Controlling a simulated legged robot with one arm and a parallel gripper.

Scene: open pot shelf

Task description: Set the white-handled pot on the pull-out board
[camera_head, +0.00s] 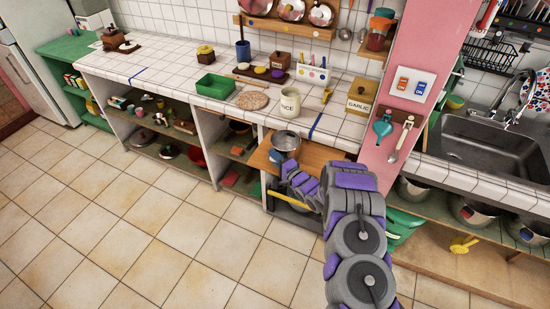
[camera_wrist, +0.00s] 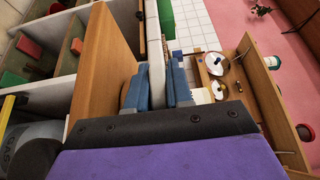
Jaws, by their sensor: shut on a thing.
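The metal pot (camera_head: 286,142) is upright at the pull-out wooden board (camera_head: 322,158), near its left part. I cannot tell whether its base touches the board. My gripper (camera_head: 289,168) is at the near side of the pot. In the wrist view my gripper (camera_wrist: 156,84) has its blue fingers closed on both sides of a white handle (camera_wrist: 156,55). The board also shows in the wrist view (camera_wrist: 103,62), to the left of the fingers. The pot's body is not clearly seen there.
The tiled counter above bears a cream jar (camera_head: 290,103) and a garlic box (camera_head: 362,96). A pink post (camera_head: 405,75) stands right.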

